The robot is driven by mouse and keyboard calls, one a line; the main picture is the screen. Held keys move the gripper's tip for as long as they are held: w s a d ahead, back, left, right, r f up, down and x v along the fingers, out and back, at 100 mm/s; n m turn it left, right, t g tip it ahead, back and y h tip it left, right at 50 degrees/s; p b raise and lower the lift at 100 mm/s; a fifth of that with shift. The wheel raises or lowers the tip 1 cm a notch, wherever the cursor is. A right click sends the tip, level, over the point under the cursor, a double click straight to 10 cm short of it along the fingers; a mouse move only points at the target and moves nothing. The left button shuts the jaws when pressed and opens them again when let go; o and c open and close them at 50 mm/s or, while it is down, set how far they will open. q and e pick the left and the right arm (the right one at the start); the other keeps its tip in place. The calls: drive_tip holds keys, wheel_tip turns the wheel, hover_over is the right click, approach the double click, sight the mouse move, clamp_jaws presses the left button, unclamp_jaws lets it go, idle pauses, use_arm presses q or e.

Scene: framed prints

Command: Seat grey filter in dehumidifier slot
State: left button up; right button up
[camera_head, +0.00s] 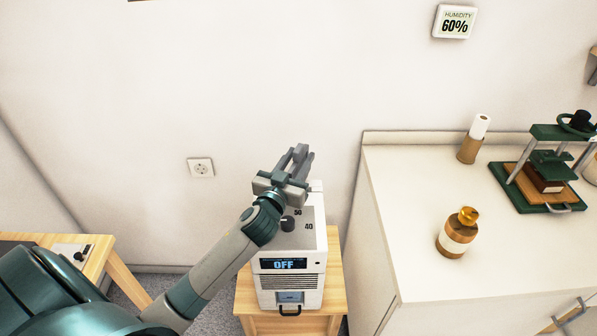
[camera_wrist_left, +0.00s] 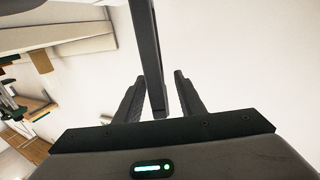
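The white dehumidifier (camera_head: 312,238) stands on a small wooden stand. Its display (camera_head: 284,264) reads OFF, and a dark dial (camera_head: 288,224) is on its top beside the marks 40 and 50. My left gripper (camera_head: 301,156) is over the back part of its top. In the left wrist view a thin dark grey bar (camera_wrist_left: 147,45) lies between my left fingers (camera_wrist_left: 161,76), perhaps the grey filter edge-on. A gap shows on the bar's right; I cannot tell whether the fingers press on it. The slot is not discernible. My right gripper is not in view.
A white counter (camera_head: 405,215) stands close on the right, with an amber bottle (camera_head: 458,234), a paper roll (camera_head: 474,138) and a green press (camera_head: 551,170). The wall behind carries a socket (camera_head: 201,168) and a 60% humidity sign (camera_head: 454,22). A wooden table (camera_head: 100,257) is at left.

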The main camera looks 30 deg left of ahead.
sight(299, 147)
use_arm(q)
clamp_jaws()
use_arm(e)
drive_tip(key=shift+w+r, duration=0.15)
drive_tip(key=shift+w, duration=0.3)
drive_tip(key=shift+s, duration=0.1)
use_arm(q)
drive_tip(key=shift+r, duration=0.75)
wheel_tip(299, 147, up, 3)
drive_tip(key=shift+f, duration=0.2)
drive_tip(key=d+r+b, duration=0.2)
drive_tip(key=d+r, duration=0.5)
drive_tip(key=d, duration=0.4)
drive_tip(key=shift+s+d, duration=0.2)
drive_tip(key=shift+d, duration=0.1)
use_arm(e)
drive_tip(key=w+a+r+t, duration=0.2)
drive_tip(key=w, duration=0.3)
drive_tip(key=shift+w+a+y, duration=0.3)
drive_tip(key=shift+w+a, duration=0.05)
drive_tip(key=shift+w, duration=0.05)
